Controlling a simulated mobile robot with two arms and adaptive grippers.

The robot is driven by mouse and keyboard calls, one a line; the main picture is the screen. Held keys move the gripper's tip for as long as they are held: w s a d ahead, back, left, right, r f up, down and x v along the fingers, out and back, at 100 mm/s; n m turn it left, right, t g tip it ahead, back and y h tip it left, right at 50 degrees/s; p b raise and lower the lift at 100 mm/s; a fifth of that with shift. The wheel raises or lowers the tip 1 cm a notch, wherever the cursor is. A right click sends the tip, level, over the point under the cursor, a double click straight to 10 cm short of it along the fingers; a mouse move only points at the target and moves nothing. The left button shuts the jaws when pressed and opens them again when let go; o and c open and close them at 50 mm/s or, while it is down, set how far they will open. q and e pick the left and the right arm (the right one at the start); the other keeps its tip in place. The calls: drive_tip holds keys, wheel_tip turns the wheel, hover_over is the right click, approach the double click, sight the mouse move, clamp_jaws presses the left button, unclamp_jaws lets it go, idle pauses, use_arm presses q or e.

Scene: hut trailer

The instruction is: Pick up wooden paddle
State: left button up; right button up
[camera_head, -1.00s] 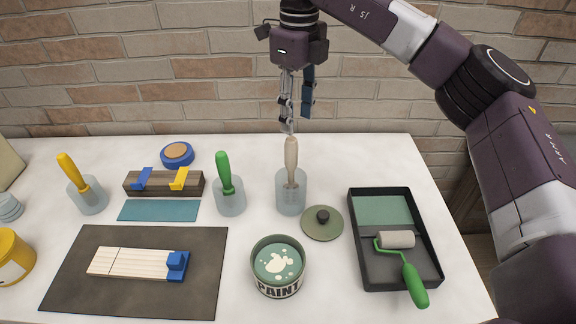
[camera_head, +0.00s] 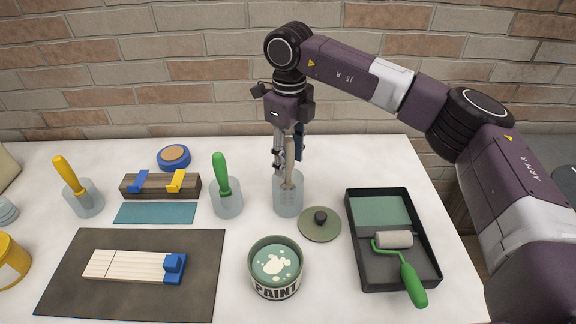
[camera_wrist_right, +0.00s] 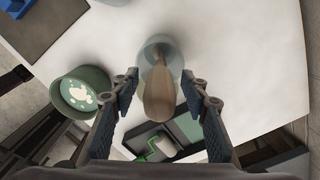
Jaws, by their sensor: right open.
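The wooden paddle (camera_head: 288,170) stands upright in a clear cup (camera_head: 288,198) near the middle of the table. Its pale wooden handle points up, and its lower part is inside the cup. My right gripper (camera_head: 286,160) is over the cup, pointing down, with its fingers around the upper handle. In the right wrist view the paddle handle (camera_wrist_right: 160,95) lies between the two open fingers, with a gap on each side. The cup (camera_wrist_right: 160,55) shows behind it. My left gripper is in neither view.
A green-handled tool (camera_head: 221,174) in a cup stands to the left. The paint can (camera_head: 275,285), a round lid (camera_head: 320,227) and the paint tray (camera_head: 433,262) with a roller are nearby. A brick wall (camera_head: 100,80) rises behind the table.

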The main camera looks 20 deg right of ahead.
clamp_jaws()
drive_tip(key=shift+r, duration=0.1)
idle(0.3)
